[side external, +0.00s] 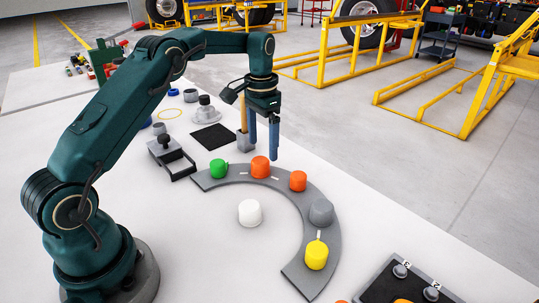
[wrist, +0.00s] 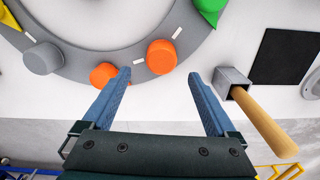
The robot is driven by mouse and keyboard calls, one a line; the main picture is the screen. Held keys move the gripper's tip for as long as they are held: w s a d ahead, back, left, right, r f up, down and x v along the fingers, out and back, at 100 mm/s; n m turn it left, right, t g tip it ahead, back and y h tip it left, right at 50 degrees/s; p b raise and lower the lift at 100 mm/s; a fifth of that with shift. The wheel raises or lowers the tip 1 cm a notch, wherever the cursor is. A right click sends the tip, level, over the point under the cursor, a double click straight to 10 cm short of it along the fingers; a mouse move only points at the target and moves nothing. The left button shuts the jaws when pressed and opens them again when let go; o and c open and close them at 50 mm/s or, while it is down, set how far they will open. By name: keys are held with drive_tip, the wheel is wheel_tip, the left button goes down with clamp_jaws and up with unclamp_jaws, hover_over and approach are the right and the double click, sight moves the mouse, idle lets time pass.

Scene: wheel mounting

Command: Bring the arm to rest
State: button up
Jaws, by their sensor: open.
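My gripper (side external: 264,143) is above the far side of the white table, over the curved grey track. In the wrist view, my gripper (wrist: 165,88) has its two blue fingers wide apart with nothing between them. An orange knob (side external: 260,167) on the track (side external: 237,173) shows just below the fingers in the side view. In the wrist view this orange knob (wrist: 161,56) lies beyond the fingertips, apart from them. A second orange knob (side external: 298,181) shows partly behind the left finger in the wrist view (wrist: 102,74).
A green knob (side external: 218,168), a grey knob (side external: 321,211) and a yellow knob (side external: 316,255) stand on the track. A white cylinder (side external: 249,213) stands inside its curve. A wooden handle (wrist: 262,122) in a grey square holder (wrist: 231,78) stands near the right finger. A black pad (side external: 212,137) lies behind.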

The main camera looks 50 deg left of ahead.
drive_tip(key=s+d+r+t, duration=0.1)
drive_tip(key=s+d+r, duration=0.2)
drive_tip(key=r, duration=0.2)
drive_tip(key=s+d+r+m+t, duration=0.1)
drive_tip(key=s+d+r+t, duration=0.15)
drive_tip(key=r, duration=0.35)
drive_tip(key=s+d+r, duration=0.3)
drive_tip(key=r, duration=0.2)
drive_tip(key=s+d+f+n+t, duration=0.1)
drive_tip(key=s+f, duration=0.2)
drive_tip(key=s, duration=0.4)
drive_tip(key=s+d+f+n+t, duration=0.1)
drive_tip(key=s+d+f, duration=0.1)
drive_tip(key=s+f, duration=0.2)
drive_tip(key=s, duration=0.3)
drive_tip(key=shift+f, duration=0.15)
